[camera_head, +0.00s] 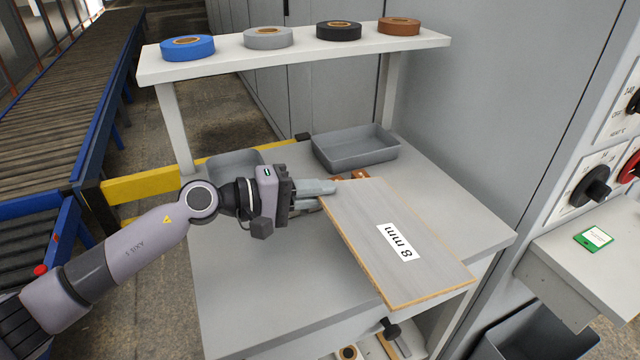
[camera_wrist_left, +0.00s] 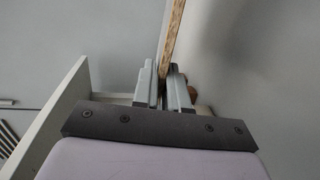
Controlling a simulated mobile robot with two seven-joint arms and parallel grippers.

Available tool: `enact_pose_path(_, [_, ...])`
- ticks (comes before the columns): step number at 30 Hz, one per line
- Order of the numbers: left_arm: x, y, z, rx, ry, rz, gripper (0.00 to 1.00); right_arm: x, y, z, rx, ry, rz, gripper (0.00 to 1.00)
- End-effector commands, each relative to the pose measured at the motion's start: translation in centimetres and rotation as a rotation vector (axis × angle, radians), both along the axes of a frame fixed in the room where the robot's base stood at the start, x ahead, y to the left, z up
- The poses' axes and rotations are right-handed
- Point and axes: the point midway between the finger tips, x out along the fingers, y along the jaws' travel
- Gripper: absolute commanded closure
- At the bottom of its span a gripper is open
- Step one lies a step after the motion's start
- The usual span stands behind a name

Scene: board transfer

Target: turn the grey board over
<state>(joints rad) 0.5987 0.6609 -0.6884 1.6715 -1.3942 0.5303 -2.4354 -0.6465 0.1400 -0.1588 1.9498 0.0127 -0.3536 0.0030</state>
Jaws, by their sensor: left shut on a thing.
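The grey board (camera_head: 370,220) has a grey face, brown edges and a white label reading "8 mm". In the head view it extends over the right part of the table, its front corner near the table's front edge. My left gripper (camera_head: 328,187) is shut on the board's left back edge. In the left wrist view the two fingers (camera_wrist_left: 164,90) close on the board's thin brown edge (camera_wrist_left: 173,40). Whether the board touches the table is not clear. My right gripper is not in view.
The light grey table (camera_head: 235,290) is bare at front left. Two grey trays, one at the back (camera_head: 355,158) and one behind my arm (camera_head: 232,160), stand on it. A white shelf (camera_head: 215,62) with several tape rolls runs above. Brown items (camera_head: 352,175) lie behind the board.

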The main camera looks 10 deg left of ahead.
Motion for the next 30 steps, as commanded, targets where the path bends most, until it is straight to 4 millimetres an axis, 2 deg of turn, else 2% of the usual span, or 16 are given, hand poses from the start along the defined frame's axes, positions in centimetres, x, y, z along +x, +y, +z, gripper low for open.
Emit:
enact_pose_path(9, [0.0,0.0,-3.9,-0.004,0.003,0.001,1.0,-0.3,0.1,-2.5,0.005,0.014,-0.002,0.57])
enact_pose_path(15, [0.0,0.0,-5.8,-0.004,0.002,0.002,1.0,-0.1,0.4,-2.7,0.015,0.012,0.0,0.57])
enact_pose_path(30, [0.0,0.0,-7.0,-0.002,0.005,0.001,1.0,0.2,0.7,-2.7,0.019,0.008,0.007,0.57])
